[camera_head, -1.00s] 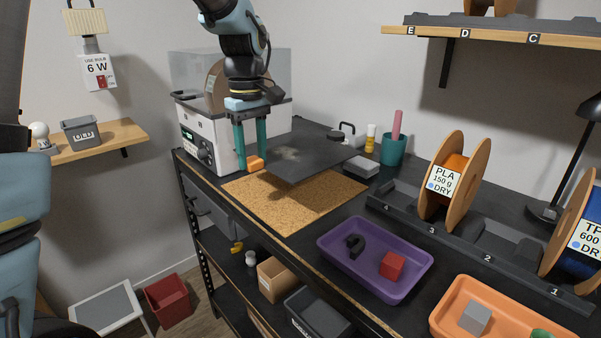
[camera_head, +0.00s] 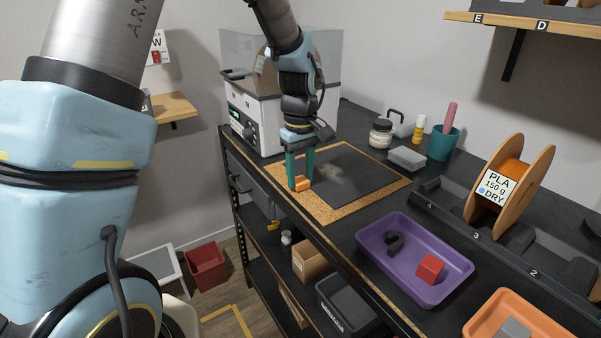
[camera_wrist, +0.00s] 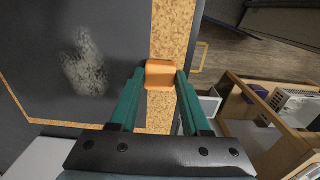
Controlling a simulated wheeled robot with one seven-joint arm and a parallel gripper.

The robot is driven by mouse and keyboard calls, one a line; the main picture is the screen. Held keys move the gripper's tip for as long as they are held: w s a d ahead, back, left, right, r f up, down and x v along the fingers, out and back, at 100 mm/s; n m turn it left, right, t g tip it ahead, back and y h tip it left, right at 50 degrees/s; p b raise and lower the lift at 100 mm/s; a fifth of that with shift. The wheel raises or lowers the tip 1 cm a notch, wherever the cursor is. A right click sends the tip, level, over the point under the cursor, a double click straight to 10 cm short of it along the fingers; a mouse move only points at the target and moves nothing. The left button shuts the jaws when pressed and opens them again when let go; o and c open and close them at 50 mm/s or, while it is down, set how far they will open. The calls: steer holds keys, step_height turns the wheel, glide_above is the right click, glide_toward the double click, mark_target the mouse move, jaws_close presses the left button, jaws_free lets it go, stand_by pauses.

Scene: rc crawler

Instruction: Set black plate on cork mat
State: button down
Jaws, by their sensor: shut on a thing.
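The black plate (camera_head: 350,172) has a pale smudge and an orange tab (camera_head: 303,184) at its near left edge. It lies flat over the cork mat (camera_head: 336,212), whose border shows around it; I cannot tell whether it touches the mat or hovers just above. My gripper (camera_head: 301,186), with teal fingers, points down and is shut on the orange tab. In the wrist view the tab (camera_wrist: 160,73) sits between the fingertips, with the plate (camera_wrist: 80,60) to the left and cork (camera_wrist: 172,30) beyond it.
A white machine with a clear cover (camera_head: 262,115) stands behind. A jar (camera_head: 381,133), a grey box (camera_head: 407,158) and a teal cup (camera_head: 443,143) stand at the back. A purple tray (camera_head: 450,285) lies right of the mat. The bench's front edge is close to my gripper.

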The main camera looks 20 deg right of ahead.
steer(key=shift+c, duration=1.8)
jaws_free()
step_height(320, 180, up, 12)
steer(key=b, duration=0.2)
steer(key=s+a+f+m, duration=0.1)
steer(key=a+f, duration=0.2)
steer(key=a, duration=0.7)
steer(key=s+a+f+m+t, duration=0.1)
steer(key=a+f, duration=0.2)
steer(key=a, duration=0.7)
steer(key=s+a+f+m, duration=0.1)
steer(key=s+a+f, duration=0.1)
steer(key=a, duration=0.8)
steer(key=shift+f+t, duration=0.3)
steer(key=shift+f, duration=0.25)
steer(key=shift+a, duration=0.1)
